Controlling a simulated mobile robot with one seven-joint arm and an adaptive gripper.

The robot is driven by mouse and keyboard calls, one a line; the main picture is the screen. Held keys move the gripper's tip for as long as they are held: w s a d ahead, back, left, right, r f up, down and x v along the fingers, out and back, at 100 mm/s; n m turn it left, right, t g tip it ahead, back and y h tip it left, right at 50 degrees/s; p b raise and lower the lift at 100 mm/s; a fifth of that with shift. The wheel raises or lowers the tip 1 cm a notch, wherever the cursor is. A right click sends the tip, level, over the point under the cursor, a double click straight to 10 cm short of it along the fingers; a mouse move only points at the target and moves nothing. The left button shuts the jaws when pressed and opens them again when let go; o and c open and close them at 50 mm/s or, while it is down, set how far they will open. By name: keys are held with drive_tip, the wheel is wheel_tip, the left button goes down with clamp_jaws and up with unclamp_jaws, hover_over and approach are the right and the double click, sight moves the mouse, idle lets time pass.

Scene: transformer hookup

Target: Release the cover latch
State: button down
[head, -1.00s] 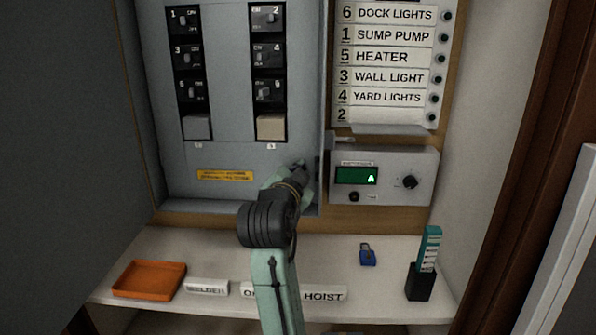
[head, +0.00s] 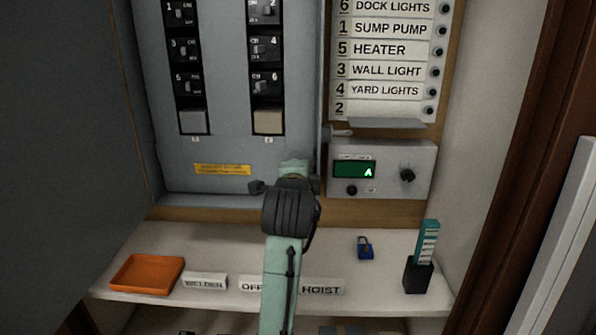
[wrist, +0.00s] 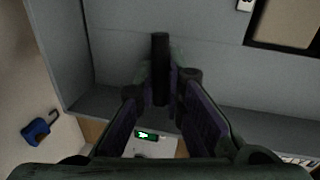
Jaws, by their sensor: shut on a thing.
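The grey breaker panel cover (head: 225,150) fills the left of the head view, with its switches showing through two openings and a yellow label near its bottom. My gripper (head: 291,170) is at the panel's lower right corner and hides what it holds there. In the wrist view my gripper (wrist: 160,92) has its two dark pads closed around a dark upright bar, seemingly the cover latch (wrist: 160,55). The bar stands against the grey panel face. Its exact turn is hard to read in the dim light.
A grey control box (head: 384,168) with a green display sits just right of my gripper. The shelf below holds an orange tray (head: 147,274), white name tags, a blue padlock (head: 365,248) and a black holder (head: 418,276) with a teal strip. A wooden frame edge borders the right.

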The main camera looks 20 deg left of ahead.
drive_tip(key=shift+m, duration=0.4)
drive_tip(key=c, duration=1.7)
unclamp_jaws()
drive_tip(key=shift+o, duration=0.2)
drive_tip(key=v, duration=1.2)
drive_tip(key=shift+d, duration=0.15)
drive_tip(key=shift+f, duration=0.1)
